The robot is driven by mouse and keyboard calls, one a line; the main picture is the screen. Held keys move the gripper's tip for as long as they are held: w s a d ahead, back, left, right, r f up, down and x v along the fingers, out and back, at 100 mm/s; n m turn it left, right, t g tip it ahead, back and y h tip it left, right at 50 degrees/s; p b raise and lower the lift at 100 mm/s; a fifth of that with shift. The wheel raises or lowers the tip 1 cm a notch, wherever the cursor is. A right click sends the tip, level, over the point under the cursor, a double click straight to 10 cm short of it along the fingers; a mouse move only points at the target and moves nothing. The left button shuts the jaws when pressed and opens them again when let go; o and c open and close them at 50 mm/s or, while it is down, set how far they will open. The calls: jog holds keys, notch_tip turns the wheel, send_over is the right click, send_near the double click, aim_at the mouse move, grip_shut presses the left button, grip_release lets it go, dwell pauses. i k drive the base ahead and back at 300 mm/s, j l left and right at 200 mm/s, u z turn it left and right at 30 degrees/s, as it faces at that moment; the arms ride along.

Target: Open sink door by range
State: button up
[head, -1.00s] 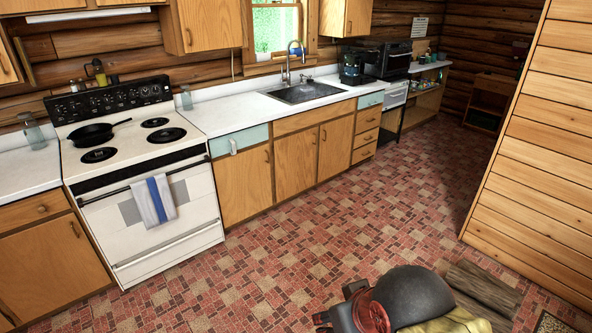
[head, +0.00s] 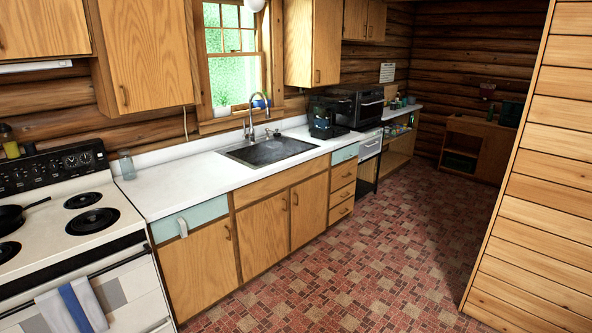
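The sink (head: 268,151) is a dark basin with a tall faucet, set in the white counter. Below it are two wooden doors. The left sink door (head: 263,236), on the side toward the range, is shut, with a small handle near its upper right corner. The right sink door (head: 308,209) is also shut, with its handle near the upper left. The white range (head: 72,241) stands at the far left. Between it and the sink doors is another shut wooden cabinet door (head: 200,268) under a teal drawer front (head: 189,221). My gripper is not in view.
The patterned brick-red floor (head: 380,250) in front of the cabinets is clear. A wooden plank wall (head: 540,180) bounds the right side. A towel (head: 72,307) hangs on the oven handle. Drawers (head: 342,189) and a black coffee maker (head: 327,117) are right of the sink.

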aim_at(261, 227)
jog(key=i+l+z, duration=0.1)
jog(key=i, duration=1.15)
jog(key=i+l, duration=0.1)
jog(key=i, duration=1.2)
jog(key=i+l+u, duration=0.15)
jog(key=i, duration=0.3)
jog(key=i+l+u, duration=0.1)
jog(key=i, duration=0.3)
jog(key=i+l+u, duration=0.15)
jog(key=i, duration=0.25)
